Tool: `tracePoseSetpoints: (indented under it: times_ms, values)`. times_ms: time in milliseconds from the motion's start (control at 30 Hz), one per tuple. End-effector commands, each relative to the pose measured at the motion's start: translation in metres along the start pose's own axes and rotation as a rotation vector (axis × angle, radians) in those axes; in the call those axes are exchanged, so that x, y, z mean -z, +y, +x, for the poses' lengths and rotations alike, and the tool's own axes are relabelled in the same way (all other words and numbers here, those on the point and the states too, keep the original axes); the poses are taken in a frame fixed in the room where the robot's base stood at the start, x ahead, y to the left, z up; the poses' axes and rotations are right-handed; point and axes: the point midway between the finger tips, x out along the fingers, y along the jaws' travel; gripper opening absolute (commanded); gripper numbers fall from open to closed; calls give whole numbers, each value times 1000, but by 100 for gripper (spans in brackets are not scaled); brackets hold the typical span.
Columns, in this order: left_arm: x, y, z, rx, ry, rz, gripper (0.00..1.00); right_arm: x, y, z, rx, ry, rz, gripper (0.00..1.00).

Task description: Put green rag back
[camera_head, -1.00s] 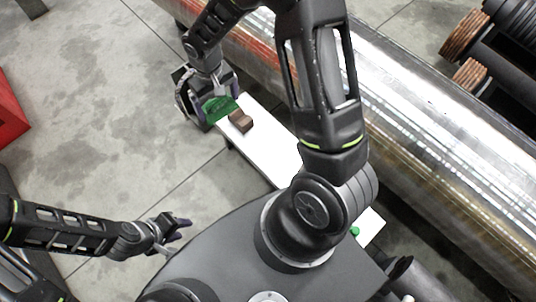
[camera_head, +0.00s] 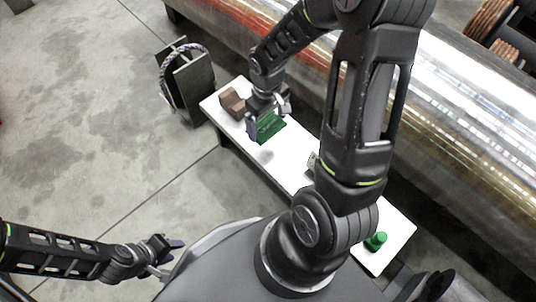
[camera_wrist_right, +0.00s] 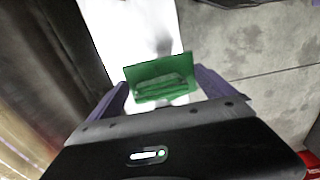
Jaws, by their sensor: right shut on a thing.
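The green rag (camera_head: 270,127) hangs from my right gripper (camera_head: 268,112), over the white bench top (camera_head: 291,172). A soft shadow lies on the white surface just below it, so it seems slightly above the bench. In the right wrist view the folded rag (camera_wrist_right: 160,78) sits between the two purple fingers of the right gripper (camera_wrist_right: 162,88), with white surface beyond it. My left gripper (camera_head: 170,256) is at the lower left, away from the bench, with its fingers apart and empty.
A brown block (camera_head: 231,102) sits at the bench's far left end. A dark box with a rope handle (camera_head: 189,80) stands on the floor beside that end. A green knob-like object (camera_head: 376,241) is at the near right end. A large metal barrel (camera_head: 440,130) lies behind the bench.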

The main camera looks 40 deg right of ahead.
Motion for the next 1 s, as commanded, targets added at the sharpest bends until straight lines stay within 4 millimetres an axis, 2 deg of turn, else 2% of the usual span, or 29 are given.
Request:
tracePoseSetpoints:
  times_ms: [67,467,567,800,900,1000]
  values:
    - [0,-3,7,1,2,-1,36,-3,2,8,0,0,-1,56]
    - [1,-3,7,1,3,-1,36,-4,2,8,0,0,-3,56]
    - [1,-5,12,1,4,-1,36,-4,2,18,0,-1,-3,56]
    - [4,-12,32,2,15,-4,36,-4,2,61,1,-2,-4,56]
    - [5,-13,35,2,18,-4,36,-4,2,70,0,-1,-3,56]
    - [5,-12,34,2,19,-4,36,-3,3,70,-1,1,-3,56]
